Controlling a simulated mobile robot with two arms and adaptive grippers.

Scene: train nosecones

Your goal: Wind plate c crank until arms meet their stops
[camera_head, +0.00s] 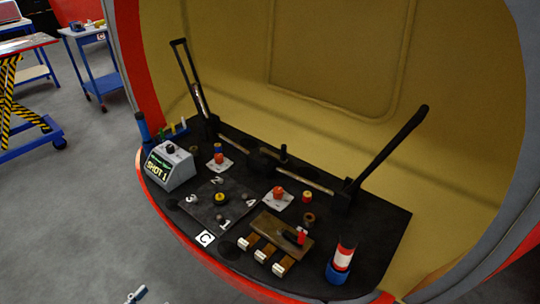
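I cannot tell whether that knob is the crank. Two black arms rise at the back: the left arm (185,62) leans up and left, the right arm (392,146) up and right. Metal rods run from their bases toward a dark central block (262,160). Their stops cannot be made out. A small grey piece at the bottom edge may be my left gripper (136,295); no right gripper is recognizable.
A grey box reading SHOT 1 (168,168) stands left of the plate. White plates with orange-red knobs (278,193), a wooden block (281,232) and a red-white-blue cylinder (341,259) share the deck. A red rim (190,250) edges it.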

